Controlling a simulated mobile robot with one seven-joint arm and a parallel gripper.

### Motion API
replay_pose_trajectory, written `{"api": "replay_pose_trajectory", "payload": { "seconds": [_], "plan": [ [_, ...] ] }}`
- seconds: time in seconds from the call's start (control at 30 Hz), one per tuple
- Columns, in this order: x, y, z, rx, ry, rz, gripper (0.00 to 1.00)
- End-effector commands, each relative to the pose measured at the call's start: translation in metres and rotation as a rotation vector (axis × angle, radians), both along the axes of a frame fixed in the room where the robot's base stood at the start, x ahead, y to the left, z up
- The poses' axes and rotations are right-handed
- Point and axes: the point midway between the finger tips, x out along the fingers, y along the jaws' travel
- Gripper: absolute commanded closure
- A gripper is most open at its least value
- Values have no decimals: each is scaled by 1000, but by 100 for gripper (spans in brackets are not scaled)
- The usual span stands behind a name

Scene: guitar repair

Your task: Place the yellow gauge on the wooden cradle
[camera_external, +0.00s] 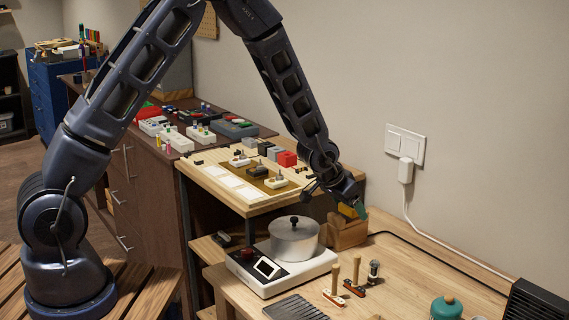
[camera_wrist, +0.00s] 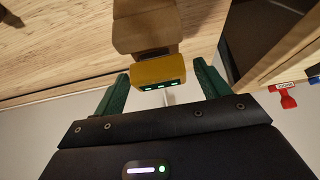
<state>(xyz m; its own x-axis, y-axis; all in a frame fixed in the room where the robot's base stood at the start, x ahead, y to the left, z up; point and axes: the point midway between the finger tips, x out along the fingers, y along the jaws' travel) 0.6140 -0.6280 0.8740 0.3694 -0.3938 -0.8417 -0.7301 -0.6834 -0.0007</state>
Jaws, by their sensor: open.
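The yellow gauge (camera_wrist: 158,70) shows in the wrist view with lit green marks on its near face. It lies against the wooden cradle (camera_wrist: 146,32), a tan block, and appears to rest on it. My gripper (camera_wrist: 160,76) is open, its green fingers on either side of the gauge with a visible gap at each side. In the external view my gripper (camera_external: 359,208) is at the top of the cradle (camera_external: 347,234), beside the wall. Only a small part of the gauge (camera_external: 346,210) shows there, partly hidden by my gripper.
A metal pot (camera_external: 294,242) on a white hot plate (camera_external: 262,279) stands just left of the cradle. Small wooden-handled tools (camera_external: 345,288) stand in front. A charger with a cable (camera_external: 405,172) is on the wall at right.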

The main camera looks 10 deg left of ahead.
Motion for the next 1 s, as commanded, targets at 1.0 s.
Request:
{"api": "replay_pose_trajectory", "payload": {
  "seconds": [1.0],
  "plan": [
    [-43, 46, 99, 0, 0, 0, 25]
  ]
}}
